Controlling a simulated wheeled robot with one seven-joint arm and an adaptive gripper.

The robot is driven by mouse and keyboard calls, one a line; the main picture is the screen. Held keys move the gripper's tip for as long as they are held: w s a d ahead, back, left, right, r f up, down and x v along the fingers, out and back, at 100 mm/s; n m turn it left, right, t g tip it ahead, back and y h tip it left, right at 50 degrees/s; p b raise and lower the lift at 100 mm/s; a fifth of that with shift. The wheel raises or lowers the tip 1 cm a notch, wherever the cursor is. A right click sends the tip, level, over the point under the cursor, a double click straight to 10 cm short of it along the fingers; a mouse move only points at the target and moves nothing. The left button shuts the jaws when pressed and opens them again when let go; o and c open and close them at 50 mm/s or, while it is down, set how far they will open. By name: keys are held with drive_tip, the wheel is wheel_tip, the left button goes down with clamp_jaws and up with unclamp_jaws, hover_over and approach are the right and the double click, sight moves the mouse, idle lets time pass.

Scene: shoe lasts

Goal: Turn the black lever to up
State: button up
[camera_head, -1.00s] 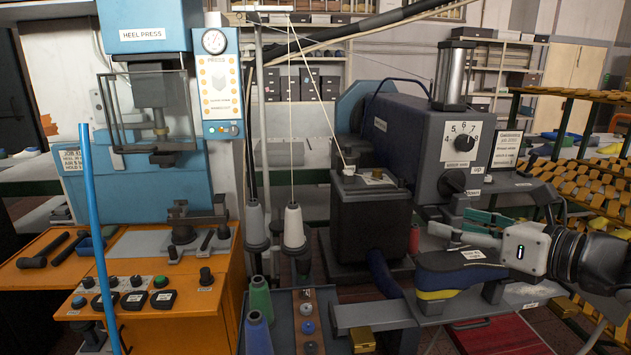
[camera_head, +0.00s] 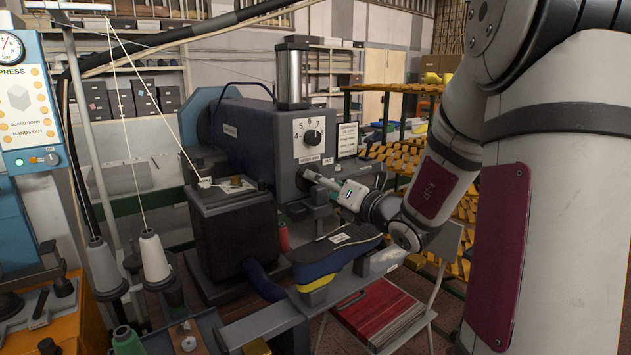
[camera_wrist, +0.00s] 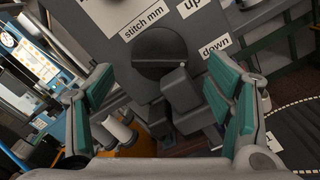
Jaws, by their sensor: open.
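The black lever (camera_wrist: 181,90) shows in the wrist view as a dark blocky handle beside a round black hub (camera_wrist: 158,50). It points away from the hub towards the lower right. The labels "up" (camera_wrist: 193,7) and "down" (camera_wrist: 215,46) are on the grey panel to the right of the hub. My gripper (camera_wrist: 165,105) is open, with its teal-padded fingers wide apart and the lever between them in the picture. I cannot tell whether a finger touches it. In the head view my gripper (camera_head: 312,180) is at the machine's front panel and hides most of the lever.
A dial knob (camera_head: 312,137) with numbers is above on the machine (camera_head: 258,150). A blue and yellow shoe form (camera_head: 335,250) is below my gripper. A black box (camera_head: 235,240) stands to the left, with thread cones (camera_head: 154,257). Racks of lasts (camera_head: 405,155) stand behind.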

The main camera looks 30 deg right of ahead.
drive_tip(key=shift+w+a, duration=0.1)
drive_tip(key=shift+w, duration=1.85)
drive_tip(key=shift+c, duration=0.5)
drive_tip(key=c, duration=1.1)
